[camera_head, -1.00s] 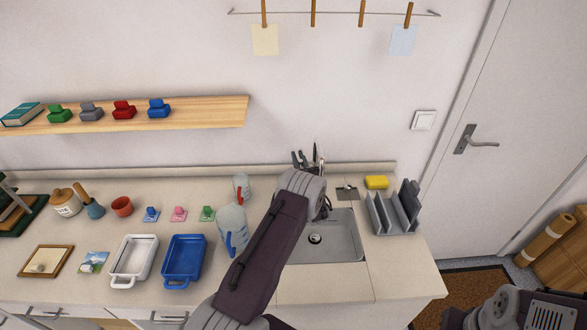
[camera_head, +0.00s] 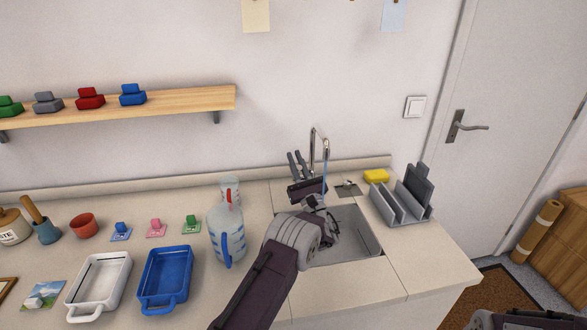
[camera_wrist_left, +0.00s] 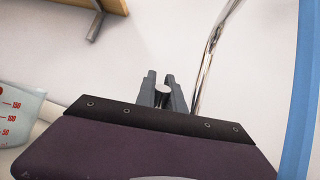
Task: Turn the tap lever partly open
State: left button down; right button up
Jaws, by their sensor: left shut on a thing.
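The chrome tap (camera_head: 313,147) stands behind the sink, with a curved spout. Its pipe also shows in the left wrist view (camera_wrist_left: 209,60). A blue stream of water (camera_head: 324,180) falls from the spout, and it shows as a broad blue band (camera_wrist_left: 301,100) in the wrist view. My left gripper (camera_head: 297,162) reaches over the sink to the tap's left side. Its fingers are shut on a small shiny metal piece, the tap lever (camera_wrist_left: 162,90). Most of the lever is hidden by the fingers and the wrist. My right gripper's fingers are out of view.
A clear jug (camera_head: 226,232) with a blue handle stands left of my left forearm. Right of the sink (camera_head: 362,238) are a yellow sponge (camera_head: 376,176) and a grey rack (camera_head: 401,204). Blue (camera_head: 165,284) and white (camera_head: 99,287) trays lie further left.

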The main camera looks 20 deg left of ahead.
pick_arm(q)
jog(key=shift+s, duration=0.1)
dwell(0.4)
jog(key=c, duration=1.4)
grip_release()
jog(key=shift+d, duration=0.1)
jog(key=shift+c, duration=0.2)
